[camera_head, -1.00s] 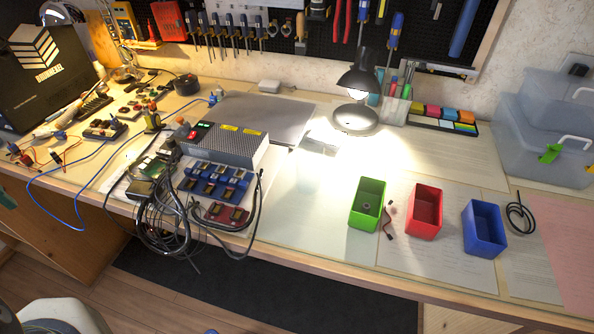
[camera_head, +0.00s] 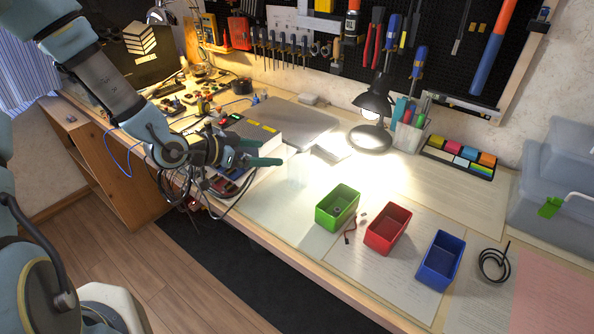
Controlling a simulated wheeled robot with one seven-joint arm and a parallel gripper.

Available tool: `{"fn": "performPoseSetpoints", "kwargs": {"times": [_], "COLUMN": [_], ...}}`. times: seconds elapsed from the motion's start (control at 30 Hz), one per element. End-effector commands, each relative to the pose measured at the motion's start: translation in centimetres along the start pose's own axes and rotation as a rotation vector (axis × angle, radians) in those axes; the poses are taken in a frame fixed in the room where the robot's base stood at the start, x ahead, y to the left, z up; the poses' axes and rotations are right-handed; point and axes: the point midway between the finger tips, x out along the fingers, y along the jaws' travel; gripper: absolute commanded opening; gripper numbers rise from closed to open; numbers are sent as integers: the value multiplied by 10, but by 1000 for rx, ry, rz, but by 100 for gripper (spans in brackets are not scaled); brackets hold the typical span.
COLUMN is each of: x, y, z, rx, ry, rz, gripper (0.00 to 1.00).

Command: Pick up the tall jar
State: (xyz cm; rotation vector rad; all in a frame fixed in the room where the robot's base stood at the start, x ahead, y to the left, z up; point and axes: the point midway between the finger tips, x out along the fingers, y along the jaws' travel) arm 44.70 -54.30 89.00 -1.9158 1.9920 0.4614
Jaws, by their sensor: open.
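No tall jar can be made out for sure. A faint, clear, upright shape (camera_head: 298,174) may stand on the pale mat just right of the fingers, but it is washed out by the lamp light. A clear holder (camera_head: 408,137) with markers in it stands right of the lamp, apart from the gripper.
A black desk lamp (camera_head: 371,136) stands near the wall. Green (camera_head: 338,208), red (camera_head: 387,229) and blue (camera_head: 441,261) bins stand toward the front edge. Clear plastic boxes (camera_head: 560,190) are at the right.

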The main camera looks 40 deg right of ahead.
Motion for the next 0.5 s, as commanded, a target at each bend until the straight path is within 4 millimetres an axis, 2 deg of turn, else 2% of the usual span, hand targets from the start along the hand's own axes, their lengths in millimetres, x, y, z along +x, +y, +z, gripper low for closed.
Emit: {"fn": "performPoseSetpoints", "kwargs": {"times": [0.03, 0.2, 0.4, 0.5], "x": [6, 26, 56, 64], "y": [7, 16, 17, 17], "z": [-6, -17, -20, -19], "rx": [7, 20, 20, 19], "ry": [37, 86, 83, 82], "rz": [21, 45, 44, 42], "gripper": [100, 100, 100, 100]}}
